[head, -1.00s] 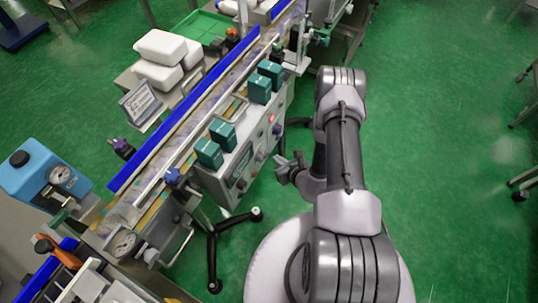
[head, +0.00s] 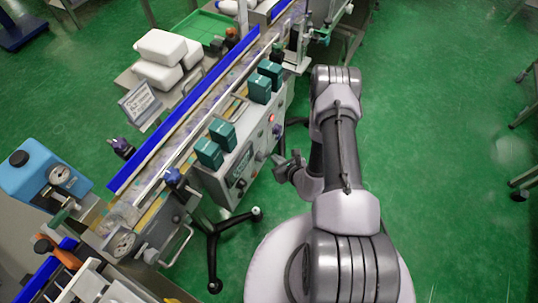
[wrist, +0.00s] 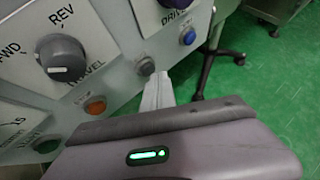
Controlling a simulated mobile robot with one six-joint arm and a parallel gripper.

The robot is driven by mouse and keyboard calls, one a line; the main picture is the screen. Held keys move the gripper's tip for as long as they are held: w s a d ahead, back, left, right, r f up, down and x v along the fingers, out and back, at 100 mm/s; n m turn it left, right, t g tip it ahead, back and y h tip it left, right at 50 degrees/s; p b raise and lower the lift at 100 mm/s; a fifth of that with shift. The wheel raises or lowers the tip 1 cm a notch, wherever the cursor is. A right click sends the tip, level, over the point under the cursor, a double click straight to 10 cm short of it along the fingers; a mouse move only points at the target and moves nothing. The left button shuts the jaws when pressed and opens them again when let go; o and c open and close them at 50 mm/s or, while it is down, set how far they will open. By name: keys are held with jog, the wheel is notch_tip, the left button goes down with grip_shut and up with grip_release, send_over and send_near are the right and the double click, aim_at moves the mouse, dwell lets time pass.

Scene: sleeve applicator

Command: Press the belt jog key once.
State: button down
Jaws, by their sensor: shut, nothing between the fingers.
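The grey control panel (head: 243,160) faces my gripper (head: 280,163) from the side of the conveyor. In the wrist view it carries a dark grey button (wrist: 146,66), a blue button (wrist: 188,36), an amber button (wrist: 95,106) and a green button (wrist: 45,145). I cannot read which one is the belt jog key. My gripper's pale fingers (wrist: 160,80) are shut and empty. Their tips appear just right of and below the dark grey button; I cannot tell whether they touch the panel.
A grey knob (wrist: 62,58) marked REV stands out from the panel at upper left in the wrist view. Teal boxes (head: 222,132) stand on the panel's top, beside the conveyor belt. A black stand leg (head: 213,250) is below. The green floor to the right is open.

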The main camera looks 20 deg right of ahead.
jog(key=shift+w+a, duration=0.25)
jog(key=shift+w, duration=0.1)
dwell(0.5)
jog(key=shift+s+d, duration=0.5)
jog(key=shift+s, duration=0.15)
jog(key=s+d, duration=0.1)
jog(key=s, duration=0.1)
jog(key=s+d, duration=0.2)
dwell(0.5)
dwell(0.6)
